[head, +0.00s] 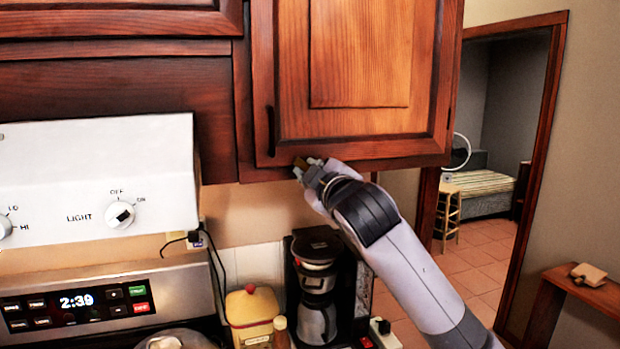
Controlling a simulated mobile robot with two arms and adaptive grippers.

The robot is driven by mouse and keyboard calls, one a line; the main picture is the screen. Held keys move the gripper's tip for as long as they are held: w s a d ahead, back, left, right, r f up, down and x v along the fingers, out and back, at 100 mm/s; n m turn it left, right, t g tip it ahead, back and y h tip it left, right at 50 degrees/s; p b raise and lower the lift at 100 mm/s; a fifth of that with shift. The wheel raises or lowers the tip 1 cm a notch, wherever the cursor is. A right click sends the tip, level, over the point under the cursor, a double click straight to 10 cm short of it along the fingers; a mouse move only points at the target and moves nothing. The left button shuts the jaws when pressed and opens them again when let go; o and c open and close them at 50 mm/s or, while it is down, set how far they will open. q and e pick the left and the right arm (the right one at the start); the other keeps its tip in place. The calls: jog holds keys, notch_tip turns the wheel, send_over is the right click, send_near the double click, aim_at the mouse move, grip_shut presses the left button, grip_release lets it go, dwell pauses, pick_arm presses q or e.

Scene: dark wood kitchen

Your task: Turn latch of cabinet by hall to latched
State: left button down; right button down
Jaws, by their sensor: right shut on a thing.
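The wooden cabinet (425,90) by the hall doorway hangs at the upper middle of the head view, its door closed, with a dark vertical handle (271,130) at the door's lower left. A small brass-coloured latch (301,162) shows at the door's bottom edge, right of the handle. My right gripper (305,168) reaches up from the lower right and is shut on the latch. Its fingers hide most of the latch, so I cannot tell how it is turned. My left gripper is not in view.
A white range hood (95,180) is at the left above the stove panel (75,303). The hall doorway (545,120) opens at the right.

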jog(key=m, duration=0.3)
jog(key=d+m, duration=0.1)
jog(key=m, duration=0.6)
jog(key=shift+w+d+r+m, duration=0.3)
dwell(0.4)
jog(key=c, duration=1.6)
grip_release()
jog(key=shift+r, duration=0.1)
jog(key=shift+s, duration=0.1)
jog(key=v, duration=1.1)
jog(key=shift+s+d, duration=0.2)
jog(key=shift+s, duration=0.15)
